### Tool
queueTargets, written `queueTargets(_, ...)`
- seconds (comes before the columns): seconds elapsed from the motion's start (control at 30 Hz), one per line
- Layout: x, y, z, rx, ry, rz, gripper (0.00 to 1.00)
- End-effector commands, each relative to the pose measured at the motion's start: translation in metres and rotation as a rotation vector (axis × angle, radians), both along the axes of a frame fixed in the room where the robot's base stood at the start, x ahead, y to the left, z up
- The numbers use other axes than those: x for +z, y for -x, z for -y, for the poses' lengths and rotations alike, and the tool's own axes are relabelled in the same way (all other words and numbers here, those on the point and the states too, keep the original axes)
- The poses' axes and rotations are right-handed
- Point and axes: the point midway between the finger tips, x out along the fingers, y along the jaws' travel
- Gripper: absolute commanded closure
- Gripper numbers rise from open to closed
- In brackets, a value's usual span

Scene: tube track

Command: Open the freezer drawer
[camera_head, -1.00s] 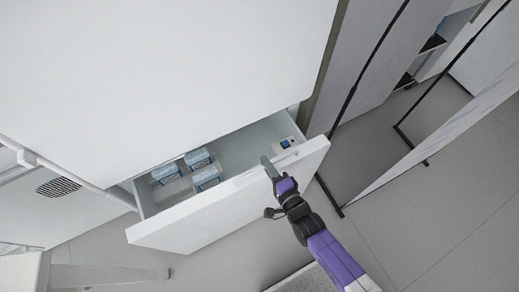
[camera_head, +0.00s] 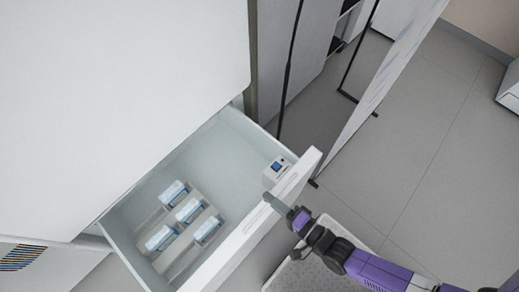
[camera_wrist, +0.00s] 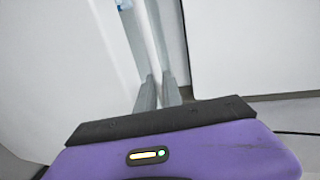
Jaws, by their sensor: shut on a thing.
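The freezer drawer (camera_head: 232,252) is pulled well out from under the large white freezer body (camera_head: 120,90). Its inside shows from above in the head view. My gripper (camera_head: 279,205) is at the top of the drawer's front panel, right of its middle. In the wrist view, the two fingers (camera_wrist: 158,92) are shut on the drawer's upper front edge, one finger on each side of it. The exact grip point is partly hidden by the fingers.
Several blue-and-white boxes (camera_head: 188,210) stand in a rack at the left of the drawer. A small white device with a blue screen (camera_head: 277,168) sits near its right end. A thin-framed panel (camera_head: 385,75) stands at the right. Grey floor (camera_head: 440,170) is open beyond.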

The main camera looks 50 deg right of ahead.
Motion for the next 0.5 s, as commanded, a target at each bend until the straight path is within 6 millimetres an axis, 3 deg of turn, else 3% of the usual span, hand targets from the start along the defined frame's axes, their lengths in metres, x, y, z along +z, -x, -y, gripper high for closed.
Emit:
queueTargets(0.2, -0.002, 0.029, 0.000, 0.000, -0.001, -0.006, 1.00)
queueTargets(0.5, -0.002, 0.046, 0.000, -0.001, 0.000, -0.004, 1.00)
